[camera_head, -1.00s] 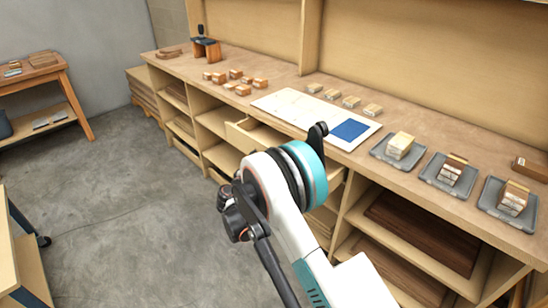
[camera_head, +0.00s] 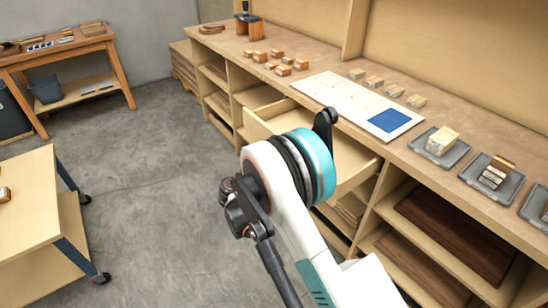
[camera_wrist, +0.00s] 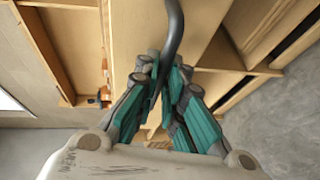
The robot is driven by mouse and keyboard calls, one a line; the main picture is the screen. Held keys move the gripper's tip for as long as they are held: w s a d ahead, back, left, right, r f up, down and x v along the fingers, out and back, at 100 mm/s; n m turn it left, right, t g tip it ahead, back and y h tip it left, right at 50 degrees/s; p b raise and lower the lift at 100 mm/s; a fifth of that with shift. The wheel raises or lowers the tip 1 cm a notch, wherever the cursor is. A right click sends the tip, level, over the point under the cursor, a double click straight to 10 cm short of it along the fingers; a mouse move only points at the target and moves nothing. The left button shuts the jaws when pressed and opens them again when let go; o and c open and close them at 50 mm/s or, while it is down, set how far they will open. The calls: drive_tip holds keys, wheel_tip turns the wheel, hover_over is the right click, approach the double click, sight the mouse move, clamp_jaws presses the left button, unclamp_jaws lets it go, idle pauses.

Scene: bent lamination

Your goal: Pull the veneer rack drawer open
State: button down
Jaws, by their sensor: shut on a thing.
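The veneer rack drawer (camera_head: 258,126) is a pale wooden box under the long bench. In the head view it stands well out from the cabinet, and my arm covers much of its front. In the wrist view a dark curved handle (camera_wrist: 173,30) runs down between the fingers, beside a pale wood panel (camera_wrist: 133,35). My gripper (camera_wrist: 163,75) has teal and grey fingers closed around this handle. In the head view my wrist hides the fingers and the handle.
The bench top (camera_head: 460,190) holds a white sheet with a blue patch (camera_head: 389,120), small wood blocks and grey trays (camera_head: 440,152). A wheeled table (camera_head: 30,205) stands at the left. The grey floor (camera_head: 150,160) between is clear.

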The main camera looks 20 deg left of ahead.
drive_tip(key=c, duration=1.7)
unclamp_jaws()
drive_tip(key=v, duration=1.2)
drive_tip(key=shift+f, duration=0.1)
